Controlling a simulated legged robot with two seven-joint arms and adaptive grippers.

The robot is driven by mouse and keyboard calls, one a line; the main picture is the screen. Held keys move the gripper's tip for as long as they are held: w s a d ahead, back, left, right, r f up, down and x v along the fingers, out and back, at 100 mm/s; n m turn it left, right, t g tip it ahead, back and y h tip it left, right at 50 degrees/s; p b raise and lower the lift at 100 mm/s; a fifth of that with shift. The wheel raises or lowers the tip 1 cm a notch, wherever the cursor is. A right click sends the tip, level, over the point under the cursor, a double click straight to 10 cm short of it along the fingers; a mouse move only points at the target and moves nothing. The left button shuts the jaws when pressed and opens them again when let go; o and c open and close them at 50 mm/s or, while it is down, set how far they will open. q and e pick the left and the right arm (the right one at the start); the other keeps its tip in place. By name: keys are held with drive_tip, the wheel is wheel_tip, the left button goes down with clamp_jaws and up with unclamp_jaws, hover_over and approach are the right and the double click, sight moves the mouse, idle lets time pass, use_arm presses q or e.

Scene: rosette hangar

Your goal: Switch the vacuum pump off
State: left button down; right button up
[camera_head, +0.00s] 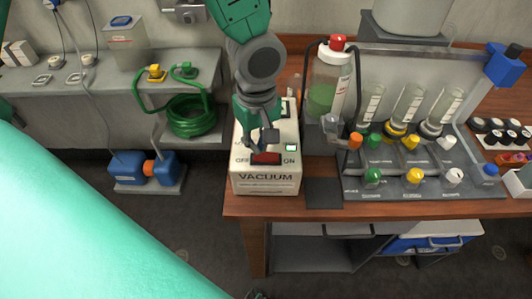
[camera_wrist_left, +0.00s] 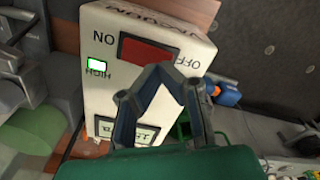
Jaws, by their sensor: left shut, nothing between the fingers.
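The vacuum pump (camera_head: 266,183) is a cream box marked VACUUM on the wooden bench. Its red rocker switch (camera_head: 266,158) lies between OFF on the left and ON on the right. The switch also shows in the left wrist view (camera_wrist_left: 146,50). A small green light (camera_head: 291,148) is lit near the ON end, and the wrist view shows it beside the word HIGH (camera_wrist_left: 97,64). My left gripper (camera_head: 268,138) is shut and empty, just above the pump's top beside the switch. Its fingertips (camera_wrist_left: 168,70) overlap the switch's edge; I cannot tell whether they touch. My right gripper is not in view.
A bottle of green liquid (camera_head: 328,85) with a red cap stands right of the pump. Beyond it is a rack with coloured valves (camera_head: 410,175). A blue pump (camera_head: 143,168) and a coiled green hose (camera_head: 191,117) are at left. A dark pad (camera_head: 323,192) lies beside the vacuum pump.

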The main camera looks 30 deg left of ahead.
use_arm(q)
drive_tip(key=shift+f+b, duration=0.6)
drive_tip(key=shift+f, duration=0.35)
idle(0.3)
wheel_tip(320, 180, up, 7)
drive_tip(key=p, duration=0.7)
idle(0.6)
